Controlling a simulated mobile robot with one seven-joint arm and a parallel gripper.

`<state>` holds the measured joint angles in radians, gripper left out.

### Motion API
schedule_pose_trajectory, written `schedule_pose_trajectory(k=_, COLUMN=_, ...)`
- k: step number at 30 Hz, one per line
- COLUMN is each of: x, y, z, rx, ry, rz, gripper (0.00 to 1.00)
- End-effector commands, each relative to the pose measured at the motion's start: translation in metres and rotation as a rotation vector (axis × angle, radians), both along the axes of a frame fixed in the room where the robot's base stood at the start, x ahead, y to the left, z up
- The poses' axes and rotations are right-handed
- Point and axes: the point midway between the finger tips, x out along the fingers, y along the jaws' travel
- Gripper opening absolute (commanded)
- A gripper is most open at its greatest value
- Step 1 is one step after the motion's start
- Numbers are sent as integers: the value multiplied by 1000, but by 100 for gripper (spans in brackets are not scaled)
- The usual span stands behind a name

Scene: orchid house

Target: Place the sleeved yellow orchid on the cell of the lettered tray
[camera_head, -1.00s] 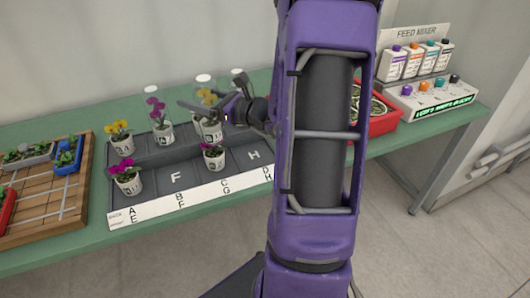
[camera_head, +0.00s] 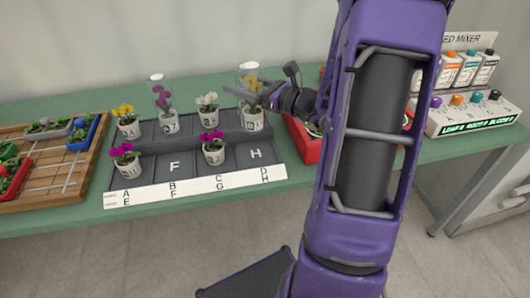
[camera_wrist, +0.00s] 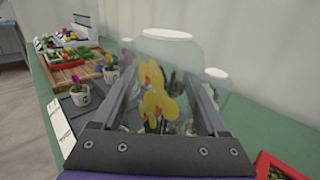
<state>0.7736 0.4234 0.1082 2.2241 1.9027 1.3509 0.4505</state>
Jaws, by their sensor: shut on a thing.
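The sleeved yellow orchid (camera_head: 250,82) has yellow flowers in a clear sleeve with a white top, and a whitish pot. My gripper (camera_head: 262,92) is shut on it from the right. In the wrist view the orchid (camera_wrist: 157,98) is between my two fingers. The lettered tray (camera_head: 147,172) is dark grey with a white label strip. The held pot appears at the right end of its back row; I cannot tell whether it touches the cell. Front cells F and H are bare. The back row also holds a yellow, a sleeved purple and a white orchid.
Two magenta orchids (camera_head: 212,145) stand in the front row, at the left end and at G. A red tray (camera_head: 303,140) lies right of the lettered tray, partly behind my arm. A wooden board (camera_head: 42,178) lies left. The feed mixer (camera_head: 470,113) is far right.

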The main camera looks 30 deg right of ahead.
Motion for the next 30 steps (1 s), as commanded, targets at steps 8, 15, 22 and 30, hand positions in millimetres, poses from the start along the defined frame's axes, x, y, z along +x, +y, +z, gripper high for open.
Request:
schedule_pose_trajectory(k=8, x=0, y=0, z=-30, rx=5, ry=4, rz=3, gripper=0)
schedule_pose_trajectory(k=15, x=0, y=0, z=-61, rx=0, ry=0, rz=4, gripper=0)
schedule_pose_trajectory(k=22, x=0, y=0, z=-86, rx=3, ry=1, rz=3, gripper=0)
schedule_pose_trajectory(k=30, x=0, y=0, z=-100, rx=0, ry=-1, rz=3, gripper=0)
